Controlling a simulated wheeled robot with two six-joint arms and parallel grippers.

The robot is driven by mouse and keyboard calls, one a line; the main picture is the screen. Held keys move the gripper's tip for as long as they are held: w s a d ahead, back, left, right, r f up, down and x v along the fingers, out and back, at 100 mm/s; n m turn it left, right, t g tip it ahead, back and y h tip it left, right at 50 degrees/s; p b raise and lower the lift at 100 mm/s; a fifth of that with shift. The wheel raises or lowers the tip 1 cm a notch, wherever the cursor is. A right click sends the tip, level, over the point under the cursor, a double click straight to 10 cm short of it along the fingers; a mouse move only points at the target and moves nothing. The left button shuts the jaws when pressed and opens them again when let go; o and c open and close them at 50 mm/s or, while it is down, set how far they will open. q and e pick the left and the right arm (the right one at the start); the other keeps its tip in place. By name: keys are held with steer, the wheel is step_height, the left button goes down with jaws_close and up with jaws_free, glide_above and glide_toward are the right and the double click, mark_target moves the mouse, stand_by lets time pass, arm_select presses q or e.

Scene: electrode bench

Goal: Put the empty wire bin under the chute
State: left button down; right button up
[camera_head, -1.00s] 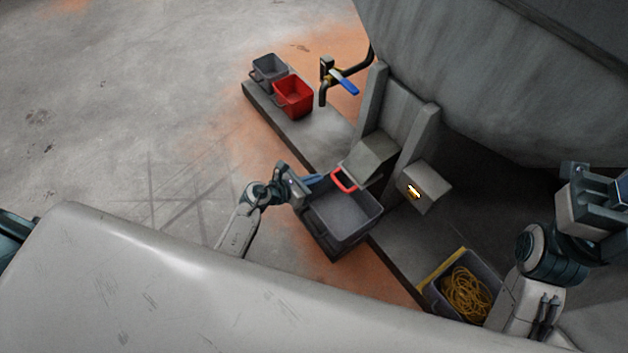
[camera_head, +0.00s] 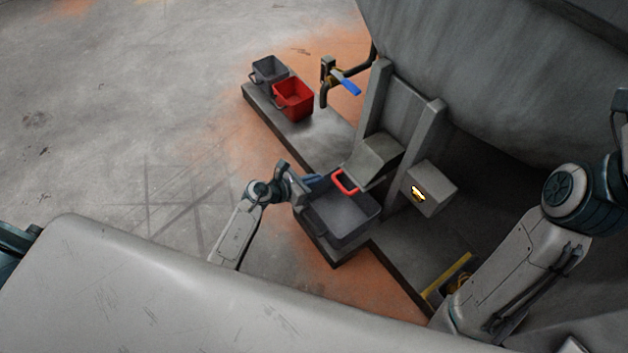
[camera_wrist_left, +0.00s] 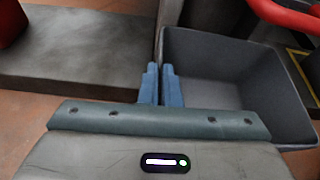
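The empty dark grey bin (camera_head: 343,226) is upright over a stepped-out part of the platform, below the grey chute (camera_head: 374,154). A red loop handle (camera_head: 345,183) shows at the chute's lower lip, above the bin's far side. My left gripper (camera_head: 312,182) is at the bin's left rim. In the left wrist view, its blue fingers (camera_wrist_left: 162,86) are close together at the wall of the bin (camera_wrist_left: 215,62), whose inside is bare. My right arm reaches up at the right; its gripper is outside the picture.
A red bucket (camera_head: 293,98) and a grey bucket (camera_head: 268,70) stand on the platform (camera_head: 325,136). A blue-handled valve (camera_head: 344,82) and a lamp box (camera_head: 431,188) flank the chute. Floor at left is clear.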

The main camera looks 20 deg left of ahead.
stand_by(0.3)
arm_select(q)
steer(key=c, duration=2)
jaws_free()
steer(key=o, duration=0.4)
steer(key=shift+c, duration=0.2)
